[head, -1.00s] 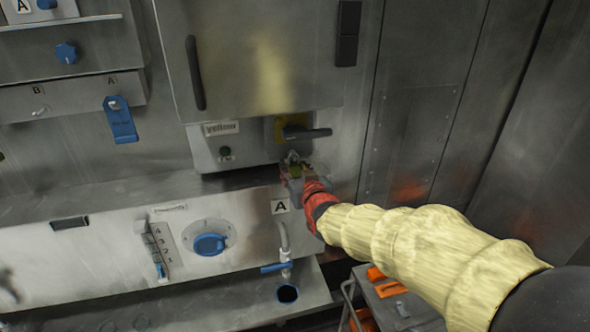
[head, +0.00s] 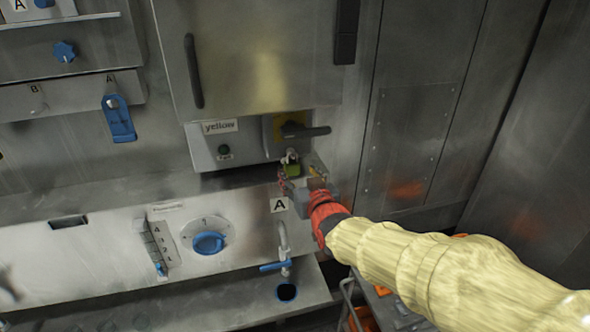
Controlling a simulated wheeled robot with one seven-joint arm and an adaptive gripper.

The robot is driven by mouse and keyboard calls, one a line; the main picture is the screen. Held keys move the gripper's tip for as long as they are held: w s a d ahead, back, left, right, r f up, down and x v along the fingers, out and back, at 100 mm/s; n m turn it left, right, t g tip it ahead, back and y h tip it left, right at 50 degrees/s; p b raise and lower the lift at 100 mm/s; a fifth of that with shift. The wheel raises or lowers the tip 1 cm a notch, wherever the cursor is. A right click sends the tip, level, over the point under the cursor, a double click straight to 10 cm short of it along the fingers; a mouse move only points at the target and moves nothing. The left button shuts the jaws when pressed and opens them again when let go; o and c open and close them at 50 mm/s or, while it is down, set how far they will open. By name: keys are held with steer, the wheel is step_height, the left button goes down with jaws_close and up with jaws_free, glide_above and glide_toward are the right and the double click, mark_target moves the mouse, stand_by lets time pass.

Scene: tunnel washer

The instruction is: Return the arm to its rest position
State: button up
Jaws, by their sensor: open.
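My gripper (head: 300,180) is open in the head view, in front of the steel panel and below the black rotary handle (head: 304,131) on its yellow plate. My arm, in a pale yellow sleeve, reaches in from the lower right with a red wrist.
A label reading "yellow" (head: 220,126) sits left of the handle. Below are a blue dial (head: 208,243), a tap with a blue lever (head: 277,265) and a steel ledge (head: 210,305). An orange item (head: 364,319) lies on a cart at the lower right.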

steer(key=v, duration=0.7)
steer(key=s+d+f+g+h+b, duration=0.1)
steer(key=s+f+g, duration=0.25)
steer(key=f, duration=0.25)
steer(key=s+d+f+g+h, duration=0.1)
steer(key=s+f+g, duration=0.2)
steer(key=s+f, duration=0.3)
steer(key=s+d+f+m+g+h+b, duration=0.1)
steer(key=s+d+f+b, duration=0.6)
steer(key=s+f+b, duration=0.2)
steer(key=s+d+f+m+g+h+b, duration=0.1)
steer(key=s+d+f+m+g+b, duration=0.1)
steer(key=s+d+f+b, duration=0.5)
step_height(320, 180, down, 3)
steer(key=s+b, duration=0.2)
steer(key=b, duration=0.4)
steer(key=shift+s+d+b, duration=0.3)
steer(key=shift+s+b, duration=0.05)
steer(key=shift+b, duration=0.05)
steer(key=shift+f, duration=0.1)
